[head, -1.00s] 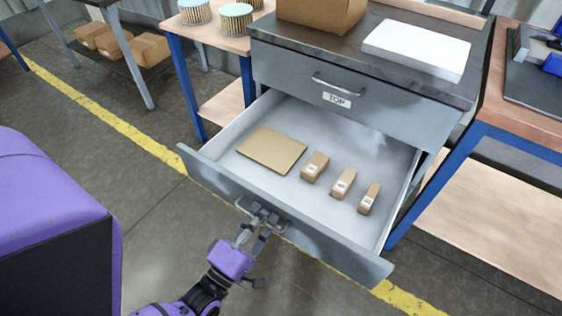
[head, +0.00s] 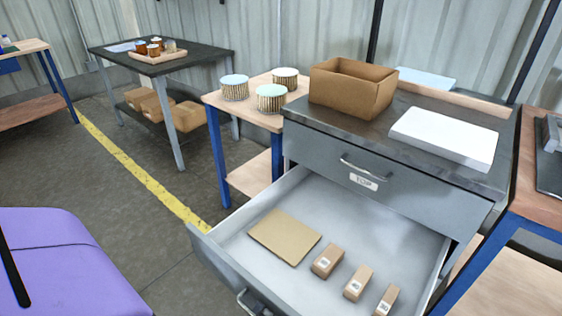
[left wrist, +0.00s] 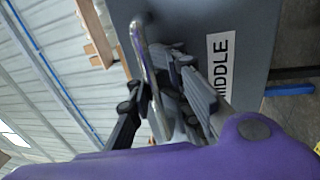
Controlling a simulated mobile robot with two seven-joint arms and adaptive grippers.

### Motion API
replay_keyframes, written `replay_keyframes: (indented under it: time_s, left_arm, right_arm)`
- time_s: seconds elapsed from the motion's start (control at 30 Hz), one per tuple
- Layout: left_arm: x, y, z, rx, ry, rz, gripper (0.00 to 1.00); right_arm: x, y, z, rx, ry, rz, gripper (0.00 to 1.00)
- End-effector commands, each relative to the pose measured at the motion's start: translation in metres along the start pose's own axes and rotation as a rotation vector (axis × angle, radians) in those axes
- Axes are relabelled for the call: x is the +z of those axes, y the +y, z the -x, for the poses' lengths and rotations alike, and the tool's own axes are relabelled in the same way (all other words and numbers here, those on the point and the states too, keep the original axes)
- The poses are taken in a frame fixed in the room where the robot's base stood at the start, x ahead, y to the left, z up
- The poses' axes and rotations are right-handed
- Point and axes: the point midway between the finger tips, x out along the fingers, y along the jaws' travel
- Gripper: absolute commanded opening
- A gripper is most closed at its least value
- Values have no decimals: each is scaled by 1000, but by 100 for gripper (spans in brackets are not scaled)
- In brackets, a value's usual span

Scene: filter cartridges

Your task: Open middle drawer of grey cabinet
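The grey cabinet (head: 305,148) stands at centre right in the head view. Its middle drawer (head: 335,217) is pulled far out below the shut drawer labelled TOP. Inside it lie a flat tan piece (head: 285,237) and three small brown boxes (head: 357,283). The left wrist view shows the drawer front with its MIDDLE label (left wrist: 218,72) and its metal bar handle (left wrist: 148,75). My left gripper (left wrist: 160,75) is at this handle, its fingers spread apart with the bar passing by them. Contact is unclear. It is out of the head view, and my right gripper is in neither view.
On the cabinet top are an open cardboard box (head: 352,88) and a white slab (head: 445,138). A small table (head: 262,117) with three ribbed filters stands left of it. A wooden bench (head: 535,203) stands close on the right.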

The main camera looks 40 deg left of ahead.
Motion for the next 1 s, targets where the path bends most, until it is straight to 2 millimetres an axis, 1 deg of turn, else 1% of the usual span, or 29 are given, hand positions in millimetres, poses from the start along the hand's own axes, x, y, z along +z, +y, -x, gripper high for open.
replay_keyframes:
  time_s: [0.23,0.3,0.43,0.57,0.8,0.9,1.0]
  left_arm:
    - [-1,2,0,5,1,0,17]
    - [-1,2,0,6,2,0,17]
    - [-1,2,8,4,2,-1,17]
    - [-1,1,29,1,1,-2,17]
    - [-1,1,82,-1,1,-1,17]
    - [-1,1,99,0,2,-1,17]
    - [0,1,112,0,1,-1,17]
  right_arm:
    - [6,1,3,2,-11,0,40]
    - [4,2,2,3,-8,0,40]
    - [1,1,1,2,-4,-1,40]
    - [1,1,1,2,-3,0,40]
    - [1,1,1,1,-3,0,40]
    - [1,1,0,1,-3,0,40]
    - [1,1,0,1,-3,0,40]
